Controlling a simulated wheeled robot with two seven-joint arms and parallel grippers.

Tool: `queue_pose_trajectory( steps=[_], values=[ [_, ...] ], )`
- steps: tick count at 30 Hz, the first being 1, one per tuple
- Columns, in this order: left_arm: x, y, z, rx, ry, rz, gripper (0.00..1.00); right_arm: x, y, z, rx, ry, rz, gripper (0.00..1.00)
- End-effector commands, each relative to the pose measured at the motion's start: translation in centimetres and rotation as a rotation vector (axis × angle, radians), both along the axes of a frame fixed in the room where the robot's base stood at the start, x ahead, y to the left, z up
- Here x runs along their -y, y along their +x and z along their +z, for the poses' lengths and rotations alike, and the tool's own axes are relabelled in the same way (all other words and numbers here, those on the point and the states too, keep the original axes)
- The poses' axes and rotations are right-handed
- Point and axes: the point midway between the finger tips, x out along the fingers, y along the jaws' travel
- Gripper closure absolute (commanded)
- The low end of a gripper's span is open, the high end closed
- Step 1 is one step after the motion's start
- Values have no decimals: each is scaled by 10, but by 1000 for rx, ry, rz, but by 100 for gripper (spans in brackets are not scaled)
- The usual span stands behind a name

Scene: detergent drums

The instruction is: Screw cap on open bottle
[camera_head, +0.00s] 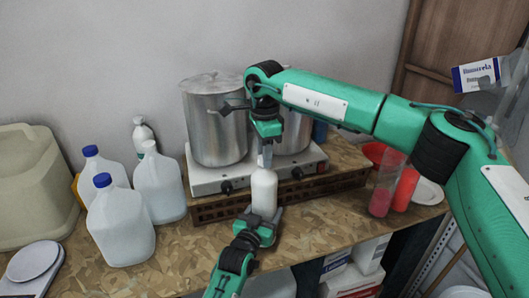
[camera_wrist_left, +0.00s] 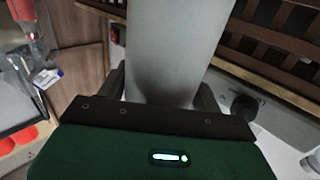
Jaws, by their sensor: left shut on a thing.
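A white bottle (camera_head: 264,193) stands upright at the front middle of the table. My left gripper (camera_head: 260,219) is shut around its lower part. In the left wrist view the bottle (camera_wrist_left: 175,45) fills the space between the two dark fingers. My right gripper (camera_head: 266,155) points down from above, its fingertips right at the bottle's top. The bottle's mouth and any cap there are too small and covered to make out. I cannot tell whether the right fingers are shut on something.
Behind stand steel pots (camera_head: 215,125) on a burner (camera_head: 205,180). Several jugs (camera_head: 120,225) stand at the left, beside a beige container (camera_head: 30,180) and a scale (camera_head: 35,262). Red cups (camera_head: 405,188) and a plate (camera_head: 428,192) are at the right. Bare tabletop (camera_head: 180,265) shows in front.

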Motion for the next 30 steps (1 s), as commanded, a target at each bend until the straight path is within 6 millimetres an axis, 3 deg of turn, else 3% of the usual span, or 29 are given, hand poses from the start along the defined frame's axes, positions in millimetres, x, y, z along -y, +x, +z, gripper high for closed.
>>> queue_pose_trajectory(
  steps=[11,30],
  values=[
    [0,0,1,3,0,0,98,0,0,0,1,0,-72,98],
    [0,0,1,4,1,0,98,0,0,0,2,-2,-1072,98]
  ],
)
